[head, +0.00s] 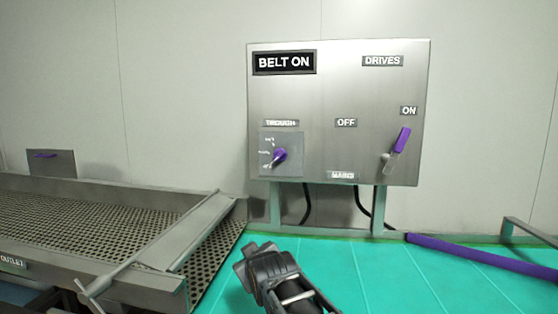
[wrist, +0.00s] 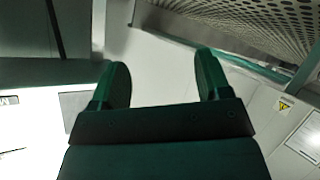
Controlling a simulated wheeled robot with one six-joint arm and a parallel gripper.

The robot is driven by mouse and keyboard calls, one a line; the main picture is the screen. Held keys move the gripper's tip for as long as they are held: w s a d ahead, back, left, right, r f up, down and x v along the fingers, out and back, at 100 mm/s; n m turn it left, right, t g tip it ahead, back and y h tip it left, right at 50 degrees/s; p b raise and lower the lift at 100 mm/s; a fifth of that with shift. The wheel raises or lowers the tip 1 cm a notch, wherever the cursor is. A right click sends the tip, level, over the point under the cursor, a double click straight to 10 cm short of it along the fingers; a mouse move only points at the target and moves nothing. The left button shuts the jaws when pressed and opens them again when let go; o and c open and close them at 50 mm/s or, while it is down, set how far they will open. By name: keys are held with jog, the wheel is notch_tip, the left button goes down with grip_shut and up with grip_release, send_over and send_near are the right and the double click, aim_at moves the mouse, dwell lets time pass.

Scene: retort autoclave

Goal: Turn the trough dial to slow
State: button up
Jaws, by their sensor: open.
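The trough dial (head: 280,156) is a small purple knob on a grey plate, low on the left of a steel control panel (head: 335,85). The label above it reads TROUGH. Small marks sit to its left, too small to read, and I cannot tell which one the knob points at. My gripper (head: 258,256) is in front of and below the panel, apart from the dial. In the wrist view my gripper (wrist: 163,80) has its two fingers wide apart with nothing between them. The dial is not recognisable in the wrist view.
A purple-handled lever (head: 401,142) stands at ON on the panel's right. A BELT ON sign (head: 284,62) is at the top left. A perforated trough (head: 90,215) with metal rims lies to the left. A purple bar (head: 480,255) lies at the right. The green floor (head: 390,275) looks clear.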

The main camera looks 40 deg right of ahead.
jog(key=w+d+r+n+t+h, duration=0.1)
jog(key=w+d+r+t+h, duration=0.2)
jog(key=d+r, duration=0.45)
jog(key=n+t+h, duration=0.1)
jog(key=t+h, duration=0.2)
send_near(280, 157)
jog(key=p+x, duration=0.4)
jog(key=x, duration=0.4)
jog(key=shift+w+d+r, duration=0.15)
jog(key=shift+w, duration=0.15)
jog(key=shift+w+d+r, duration=0.1)
jog(key=shift+w+d, duration=0.25)
jog(key=shift+w, duration=0.3)
jog(key=shift+c, duration=0.3)
